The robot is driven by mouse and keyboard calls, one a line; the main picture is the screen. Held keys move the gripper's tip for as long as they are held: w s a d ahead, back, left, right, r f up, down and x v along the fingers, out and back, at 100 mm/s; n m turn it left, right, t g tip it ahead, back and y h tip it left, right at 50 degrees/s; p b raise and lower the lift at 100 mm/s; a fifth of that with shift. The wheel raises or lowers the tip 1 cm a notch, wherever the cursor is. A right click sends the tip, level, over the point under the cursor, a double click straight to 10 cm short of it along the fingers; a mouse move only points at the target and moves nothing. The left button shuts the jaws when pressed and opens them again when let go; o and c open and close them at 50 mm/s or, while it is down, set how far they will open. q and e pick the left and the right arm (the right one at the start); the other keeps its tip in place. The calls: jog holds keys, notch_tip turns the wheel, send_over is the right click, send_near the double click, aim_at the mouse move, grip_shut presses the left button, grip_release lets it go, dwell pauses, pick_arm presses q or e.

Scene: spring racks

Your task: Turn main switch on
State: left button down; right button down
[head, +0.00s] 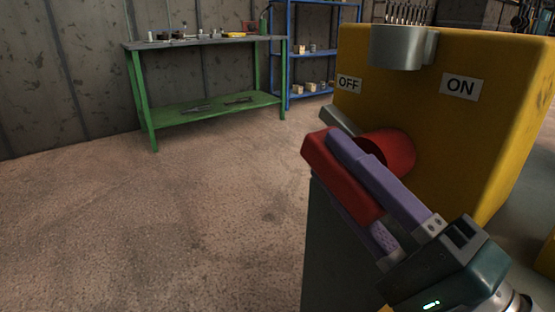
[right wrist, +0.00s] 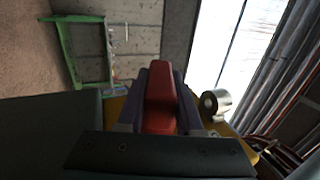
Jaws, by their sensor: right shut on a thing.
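The main switch is a yellow box (head: 480,130) with an OFF label (head: 349,84) on the left and an ON label (head: 461,87) on the right of its face. A red round hub (head: 393,149) sticks out below the labels, with a red handle (head: 320,157) at its left. My right gripper (head: 345,165) is shut on the handle, its purple fingers on either side. The right wrist view shows the red handle (right wrist: 160,100) between the fingers. The handle lies on the OFF side. Part of it is hidden by the gripper. My left gripper is not in view.
A grey metal cylinder (head: 398,48) is on the upper part of the box. A green workbench (head: 205,105) with tools and a blue shelf rack (head: 310,55) stand at the back. The floor to the left is clear.

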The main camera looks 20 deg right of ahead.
aim_at(381, 216)
jog(key=c, duration=0.6)
grip_release()
jog(key=shift+o, duration=0.2)
jog(key=shift+s+d+f, duration=0.15)
jog(key=shift+s+f, duration=0.1)
jog(key=shift+s, duration=0.15)
jog(key=v, duration=0.3)
jog(key=shift+s+f, duration=0.1)
jog(key=shift+s, duration=0.15)
jog(key=s+d+p, duration=0.1)
jog(key=s+d, duration=0.3)
jog(key=s, duration=0.7)
jog(key=shift+s+d, duration=0.2)
jog(key=shift+s, duration=0.2)
